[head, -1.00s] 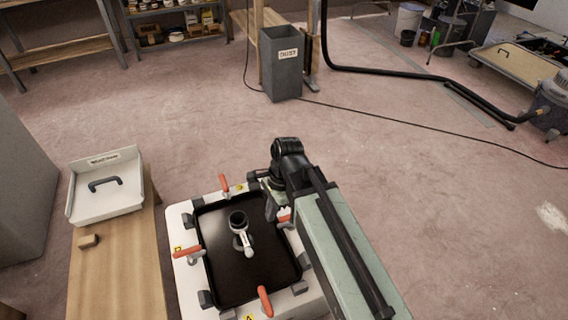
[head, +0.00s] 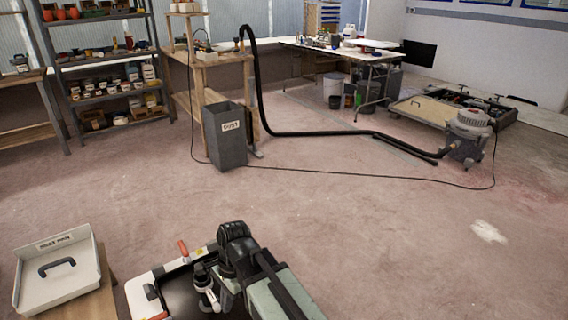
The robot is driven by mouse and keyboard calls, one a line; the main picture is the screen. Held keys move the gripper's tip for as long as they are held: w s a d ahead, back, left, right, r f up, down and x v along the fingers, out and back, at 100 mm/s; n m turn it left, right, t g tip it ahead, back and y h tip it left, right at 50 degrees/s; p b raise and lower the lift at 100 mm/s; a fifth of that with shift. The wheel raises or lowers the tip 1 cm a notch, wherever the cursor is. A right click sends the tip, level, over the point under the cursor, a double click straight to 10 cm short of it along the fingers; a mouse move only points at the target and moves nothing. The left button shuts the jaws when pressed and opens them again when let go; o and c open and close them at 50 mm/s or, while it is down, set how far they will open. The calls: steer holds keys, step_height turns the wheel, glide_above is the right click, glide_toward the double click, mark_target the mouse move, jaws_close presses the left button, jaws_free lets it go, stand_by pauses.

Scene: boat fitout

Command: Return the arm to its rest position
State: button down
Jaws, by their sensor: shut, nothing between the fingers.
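My arm reaches in from the bottom edge of the head view, its pale green link sloping up to a dark wrist joint. My gripper (head: 224,287) hangs below that joint, small and dark, partly hidden by my arm. It is shut and holds nothing that I can see. It is beside a black and white valve fitting (head: 205,284), which stands on a black panel (head: 180,290) in a white frame with orange-handled clamps. I cannot tell whether gripper and fitting touch.
A white tray with a dark handle (head: 57,268) sits on a wooden bench at the lower left. A grey dust bin (head: 227,142), a black hose (head: 330,133) and a vacuum (head: 468,135) stand farther back. Open floor lies to the right.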

steer(key=w+d+n+t+h, duration=0.1)
steer(key=w+d+n, duration=0.15)
steer(key=d, duration=0.85)
steer(key=w+d+n, duration=0.2)
steer(key=d+n, duration=0.2)
steer(key=d, duration=0.7)
steer(key=w+d+n+t+h, duration=0.1)
steer(key=w+d+n, duration=0.25)
steer(key=d, duration=0.75)
step_height(320, 180, up, 29)
steer(key=p, duration=2.9)
steer(key=shift+s+a, duration=0.2)
steer(key=shift+s, duration=0.2)
